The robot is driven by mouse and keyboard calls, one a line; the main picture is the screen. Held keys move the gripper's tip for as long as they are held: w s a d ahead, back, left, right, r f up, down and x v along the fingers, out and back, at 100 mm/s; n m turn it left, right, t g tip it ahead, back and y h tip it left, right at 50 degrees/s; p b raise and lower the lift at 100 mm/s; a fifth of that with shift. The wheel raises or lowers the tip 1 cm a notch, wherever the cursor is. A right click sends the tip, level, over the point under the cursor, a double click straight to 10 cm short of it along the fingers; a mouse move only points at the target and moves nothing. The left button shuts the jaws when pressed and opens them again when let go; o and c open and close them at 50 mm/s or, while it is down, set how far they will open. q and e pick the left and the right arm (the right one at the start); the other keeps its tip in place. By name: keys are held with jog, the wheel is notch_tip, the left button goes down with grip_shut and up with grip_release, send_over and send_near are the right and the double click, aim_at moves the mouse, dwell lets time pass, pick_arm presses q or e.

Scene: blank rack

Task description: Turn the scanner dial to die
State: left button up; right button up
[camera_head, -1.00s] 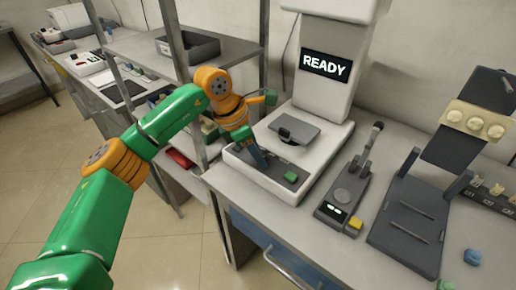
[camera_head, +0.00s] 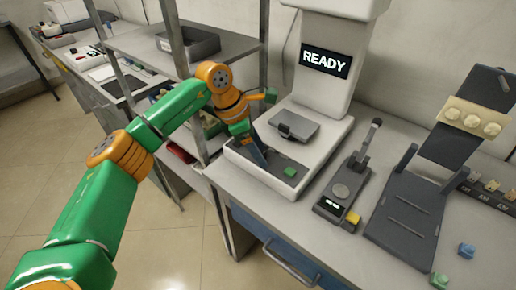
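The scanner (camera_head: 325,95) is a tall white machine whose screen (camera_head: 325,62) reads READY. It has a grey plate (camera_head: 293,124) and a dark front panel with a green button (camera_head: 290,171). A blue-grey piece (camera_head: 257,152) stands at the panel's left end; I cannot tell whether it is the dial. No dial markings are readable. My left gripper (camera_head: 255,112) is at the scanner's left side, above that end of the panel. Its green fingertips are apart, with nothing seen between them. Contact with the panel cannot be made out. My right gripper is not in view.
Right of the scanner stand a small device with a lever and yellow button (camera_head: 352,218), and a dark stand (camera_head: 408,205) with a tilted plate. Blue (camera_head: 466,250) and green (camera_head: 439,280) pieces lie at right. A metal shelf rack (camera_head: 195,66) stands close by my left arm.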

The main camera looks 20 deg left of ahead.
pick_arm(q)
jog(key=v, duration=0.7)
dwell(0.5)
